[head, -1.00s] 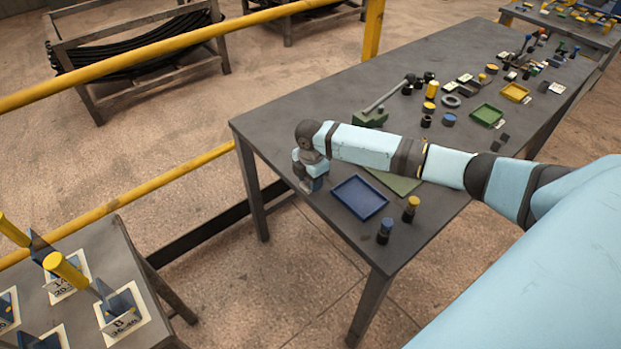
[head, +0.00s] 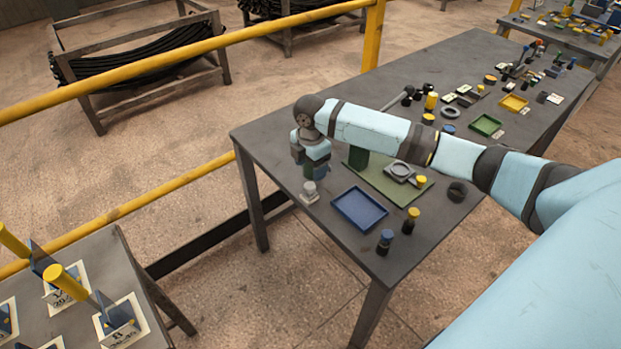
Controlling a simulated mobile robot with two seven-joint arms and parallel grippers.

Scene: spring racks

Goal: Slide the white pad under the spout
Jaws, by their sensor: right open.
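My right gripper (head: 318,172) hangs downward over the left part of the long grey table, beside the green mat (head: 385,188). It is open; its fingertips are small and partly hidden. A small pale square pad with a grey knob (head: 309,193) lies on the table just in front of the gripper, apart from it as far as I can see; it may be the white pad. A green upright block (head: 358,158) stands on the mat, its top hidden by my arm. I cannot make out the spout. My left gripper is not in view.
A blue tray (head: 360,209) and two small bottles, one yellow-capped (head: 410,220) and one blue-grey (head: 385,242), stand near the front edge. A black round part (head: 457,191) lies right of the mat. A yellow rail (head: 190,46) runs behind. Many small parts crowd the far end.

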